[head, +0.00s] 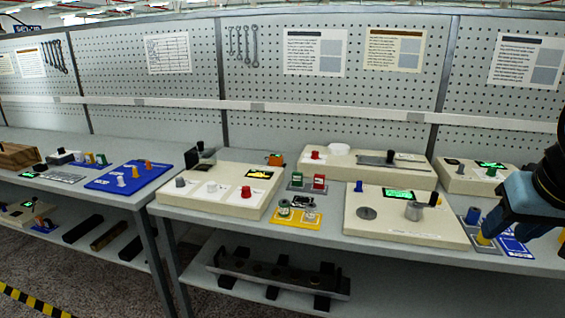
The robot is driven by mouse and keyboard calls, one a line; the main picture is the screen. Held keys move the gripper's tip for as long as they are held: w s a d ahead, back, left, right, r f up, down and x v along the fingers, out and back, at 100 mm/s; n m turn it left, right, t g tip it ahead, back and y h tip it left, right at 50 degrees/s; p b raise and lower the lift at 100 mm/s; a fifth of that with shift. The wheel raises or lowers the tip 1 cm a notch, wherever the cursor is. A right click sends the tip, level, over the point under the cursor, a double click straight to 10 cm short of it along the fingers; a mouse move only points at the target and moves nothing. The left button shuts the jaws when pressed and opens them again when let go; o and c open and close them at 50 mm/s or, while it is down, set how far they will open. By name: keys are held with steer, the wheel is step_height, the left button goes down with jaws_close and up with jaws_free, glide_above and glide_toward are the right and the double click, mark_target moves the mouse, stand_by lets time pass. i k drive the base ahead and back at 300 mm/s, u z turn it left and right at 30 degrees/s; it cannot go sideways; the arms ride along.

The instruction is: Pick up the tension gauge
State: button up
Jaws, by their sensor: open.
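My gripper (521,207) is at the right edge of the head view, blue with a dark wrist, partly cut off by the frame. It is open, and I see nothing held in it. It hangs over the right end of the near bench, above a blue card (513,247). A blue cylinder (473,215) and a yellow piece (485,240) are just left of and below it. I cannot tell which thing is the tension gauge.
A cream console (405,228) with a green display and knobs stands left of my gripper. Another cream console (222,188) stands at the bench's left end. More consoles stand behind, before a pegboard wall (270,75). A lower shelf (385,285) holds a dark rack (275,272).

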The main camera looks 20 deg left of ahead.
mark_target(277, 160)
steer(key=k, duration=1.3)
steer(key=u, duration=0.25)
steer(key=i, duration=0.5)
steer(key=u, duration=1.05)
steer(key=i, duration=1.1)
steer(key=u, duration=0.25)
steer(key=i, duration=1.75)
steer(key=z, duration=0.6)
steer(key=k, duration=0.9)
